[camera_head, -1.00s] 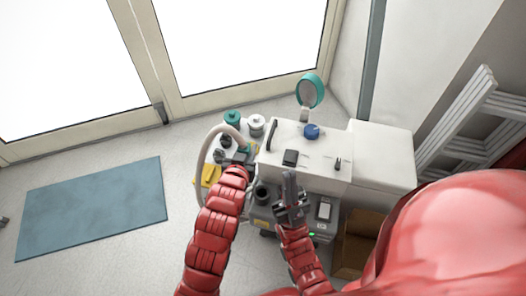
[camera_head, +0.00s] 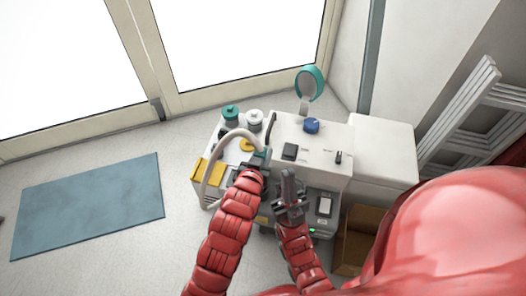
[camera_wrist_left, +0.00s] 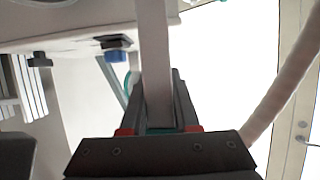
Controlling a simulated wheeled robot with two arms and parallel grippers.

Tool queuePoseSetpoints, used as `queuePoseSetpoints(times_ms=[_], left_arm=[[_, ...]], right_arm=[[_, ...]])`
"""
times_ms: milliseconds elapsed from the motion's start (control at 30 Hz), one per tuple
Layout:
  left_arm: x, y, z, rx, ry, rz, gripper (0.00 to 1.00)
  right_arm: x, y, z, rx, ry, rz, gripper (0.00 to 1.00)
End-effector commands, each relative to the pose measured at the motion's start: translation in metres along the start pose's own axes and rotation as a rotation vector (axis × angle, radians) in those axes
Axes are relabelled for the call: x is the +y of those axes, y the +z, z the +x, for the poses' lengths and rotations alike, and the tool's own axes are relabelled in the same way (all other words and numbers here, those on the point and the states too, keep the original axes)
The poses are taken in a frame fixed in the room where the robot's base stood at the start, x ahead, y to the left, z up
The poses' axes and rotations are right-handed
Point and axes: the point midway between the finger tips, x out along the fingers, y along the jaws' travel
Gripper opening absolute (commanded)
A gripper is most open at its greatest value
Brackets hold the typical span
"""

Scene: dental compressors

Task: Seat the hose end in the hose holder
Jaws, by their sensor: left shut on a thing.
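The pale hose (camera_head: 213,165) arcs up from the left side of the compressor unit and comes down at my left gripper (camera_head: 259,164). My left gripper is shut on the hose end, mostly hidden by the gripper and arm in the head view. In the left wrist view, a pale upright piece with teal at its base stands between the dark fingers (camera_wrist_left: 157,105), and the hose (camera_wrist_left: 285,82) runs along the right. I cannot pick out the hose holder. My right gripper (camera_head: 290,185) is in front of the unit, with its fingers too small to read.
The white compressor unit (camera_head: 365,150) has a blue knob (camera_head: 311,126) and a teal-rimmed round part (camera_head: 309,83) on top. Teal-capped (camera_head: 230,113) and white-capped jars (camera_head: 254,118) stand behind the hose. A cardboard box (camera_head: 352,255) is at lower right. A blue mat (camera_head: 90,205) lies left.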

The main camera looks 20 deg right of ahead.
Motion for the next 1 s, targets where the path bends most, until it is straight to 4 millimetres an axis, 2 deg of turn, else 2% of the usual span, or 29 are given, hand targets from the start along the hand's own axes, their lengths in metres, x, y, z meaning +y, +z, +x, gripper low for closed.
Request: queuePoseSetpoints(times_ms=[633,1000], left_arm=[[0.000,0.003,0.001,0.001,0.000,-0.001,0.00],[0.000,0.019,0.008,0.004,0.001,-0.001,0.00]], right_arm=[[0.000,0.000,0.001,0.000,0.000,0.000,0.00],[0.000,0.001,-0.005,0.000,0.000,0.000,0.00]])
